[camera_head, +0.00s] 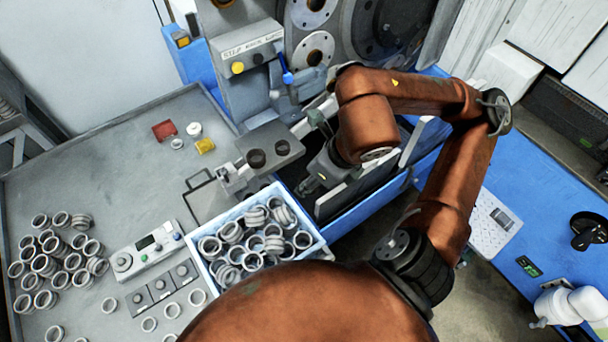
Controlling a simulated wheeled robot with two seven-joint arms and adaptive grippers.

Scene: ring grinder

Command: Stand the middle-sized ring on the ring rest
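Many metal rings are in view, and I cannot tell which one is the middle-sized ring. Some lie in a white-rimmed blue bin (316,248), and a cluster of rings (45,265) lies on the left of the grey table. Loose rings (148,324) lie near the front, beside a row of small grey blocks (161,289). I cannot make out for certain which part is the ring rest. My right gripper (308,187) points down and left, just beyond the bin's far right corner, partly hidden by its own arm; its opening is unclear. My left gripper is not in view.
A control box (146,250) sits left of the bin. Red (165,131) and yellow (205,146) pieces lie farther back. The table's middle left is clear.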

